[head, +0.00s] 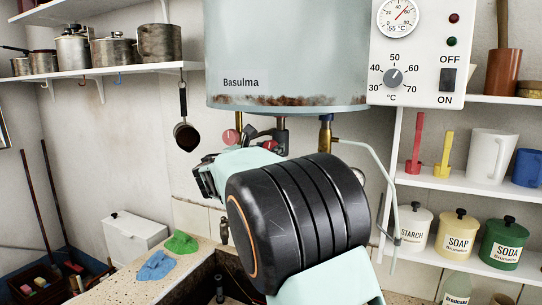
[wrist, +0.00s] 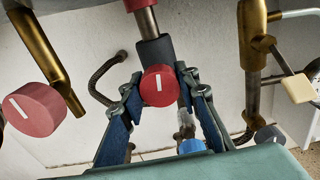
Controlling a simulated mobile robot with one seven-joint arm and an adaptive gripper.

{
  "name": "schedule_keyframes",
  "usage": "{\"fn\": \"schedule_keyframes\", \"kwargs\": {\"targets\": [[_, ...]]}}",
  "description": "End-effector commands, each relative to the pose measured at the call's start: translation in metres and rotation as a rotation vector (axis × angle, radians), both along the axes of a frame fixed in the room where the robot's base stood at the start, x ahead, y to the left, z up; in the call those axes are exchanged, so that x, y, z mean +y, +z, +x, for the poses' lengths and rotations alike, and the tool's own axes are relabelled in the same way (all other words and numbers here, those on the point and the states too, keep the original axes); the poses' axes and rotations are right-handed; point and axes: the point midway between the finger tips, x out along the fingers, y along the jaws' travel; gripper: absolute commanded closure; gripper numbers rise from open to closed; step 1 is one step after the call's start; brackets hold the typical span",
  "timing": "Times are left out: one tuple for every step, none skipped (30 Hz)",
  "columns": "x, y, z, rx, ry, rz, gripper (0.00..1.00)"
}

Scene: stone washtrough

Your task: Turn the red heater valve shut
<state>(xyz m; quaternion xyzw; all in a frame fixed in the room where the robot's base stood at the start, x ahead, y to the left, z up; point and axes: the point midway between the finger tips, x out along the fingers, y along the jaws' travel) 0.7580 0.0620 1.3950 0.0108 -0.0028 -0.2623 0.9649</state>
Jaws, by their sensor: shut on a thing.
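Two red round knobs, each with a white stripe, show under the white water heater (head: 285,55). In the wrist view one red knob (wrist: 159,86) sits on a dark valve body in the middle, its stripe about upright. My gripper (wrist: 160,80) is shut on this knob, with a finger on each side. The other red knob (wrist: 32,108) is larger in the view, at the left, with a slanted stripe, apart from my fingers. A red knob (head: 231,137) also shows in the head view, left of my wrist. My arm hides much of the valve area there.
Brass pipes (wrist: 253,60) and a beige lever (wrist: 298,88) are close on the right. A control box (head: 418,50) hangs beside the heater. Shelves with jars (head: 457,233) stand right; pans (head: 113,50) are on the left shelf. Cloths (head: 157,266) lie on the trough edge.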

Motion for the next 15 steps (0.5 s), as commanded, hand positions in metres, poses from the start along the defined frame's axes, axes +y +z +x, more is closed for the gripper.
{"fn": "schedule_keyframes", "kwargs": {"targets": [[0.0002, -0.0059, 0.0, -0.023, 0.001, 0.035, 0.95], [0.0002, -0.0062, -0.0001, -0.036, 0.001, 0.057, 0.95], [0.0003, -0.0061, -0.0001, -0.054, 0.002, 0.089, 0.95], [0.0003, -0.0061, -0.0001, -0.069, 0.002, 0.113, 0.95], [0.0002, -0.0064, -0.0001, -0.083, 0.001, 0.138, 0.95], [0.0002, -0.0064, -0.0001, -0.102, 0.002, 0.17, 0.95], [0.0003, -0.0061, -0.0001, -0.117, 0.002, 0.196, 0.95], [0.0002, -0.0063, 0.0, -0.131, 0.001, 0.22, 0.95], [0.0002, -0.0065, 0.0, -0.151, 0.001, 0.253, 0.95], [0.0002, -0.0061, 0.0, -0.165, 0.001, 0.277, 0.95], [0.0, -0.0062, 0.0, -0.18, 0.001, 0.303, 0.95], [0.0, -0.0065, 0.0, -0.198, 0.001, 0.335, 0.95], [-0.0001, -0.006, 0.0, -0.213, 0.001, 0.359, 0.95], [-0.0001, -0.006, 0.0001, -0.228, 0.001, 0.384, 0.95], [-0.0002, -0.0063, 0.0, -0.246, 0.0, 0.417, 0.95]]}}
